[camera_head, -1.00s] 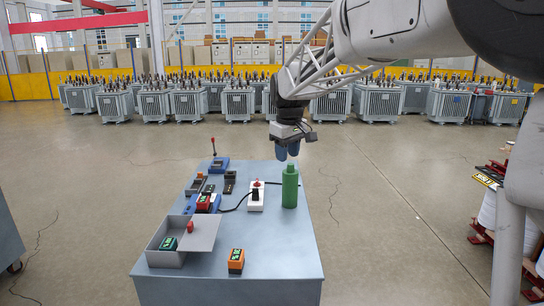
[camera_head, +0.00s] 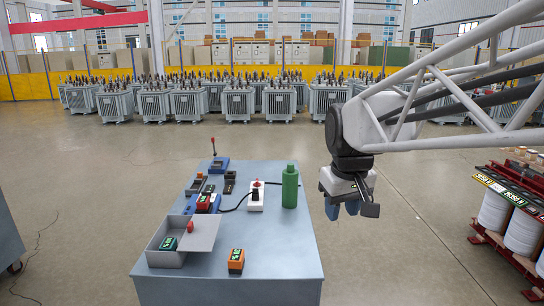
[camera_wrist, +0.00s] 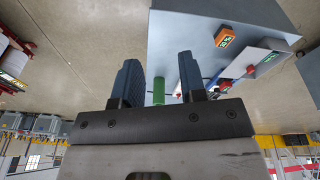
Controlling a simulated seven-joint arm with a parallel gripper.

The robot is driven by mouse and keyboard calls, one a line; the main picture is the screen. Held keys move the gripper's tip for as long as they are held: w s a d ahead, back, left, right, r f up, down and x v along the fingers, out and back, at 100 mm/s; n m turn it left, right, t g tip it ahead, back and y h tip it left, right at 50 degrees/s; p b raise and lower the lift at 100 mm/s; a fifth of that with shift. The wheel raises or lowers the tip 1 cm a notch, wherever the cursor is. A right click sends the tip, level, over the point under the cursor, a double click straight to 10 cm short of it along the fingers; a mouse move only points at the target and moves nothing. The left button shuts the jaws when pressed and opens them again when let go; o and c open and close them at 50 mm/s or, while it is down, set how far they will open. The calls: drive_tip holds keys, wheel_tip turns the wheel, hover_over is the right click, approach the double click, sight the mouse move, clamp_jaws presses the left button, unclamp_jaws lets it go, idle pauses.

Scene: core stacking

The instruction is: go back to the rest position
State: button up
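My gripper (camera_head: 343,208) hangs to the right of the table, over the floor and clear of the table's edge. In the wrist view its two blue fingers (camera_wrist: 158,88) stand apart with nothing held between them. The green bottle (camera_head: 290,186) stands upright on the table (camera_head: 285,245) near its right edge, to the left of my gripper. The green bottle also shows beyond the fingers in the wrist view (camera_wrist: 158,90).
The table holds a grey open box (camera_head: 165,258) with a green block, an orange block (camera_head: 236,261), a white switch box (camera_head: 256,198) and several small devices. Spools on a rack (camera_head: 500,215) stand at the right. Open floor lies between table and rack.

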drive_tip(key=s+d+f+m, duration=0.2)
drive_tip(key=s+f, duration=0.3)
drive_tip(key=s, duration=0.4)
drive_tip(key=s+d+f+m, duration=0.1)
drive_tip(key=s+f, duration=0.3)
drive_tip(key=s, duration=0.6)
drive_tip(key=shift+s+d+f+m, duration=0.15)
drive_tip(key=shift+d+f+m, duration=0.25)
drive_tip(key=shift+d, duration=0.15)
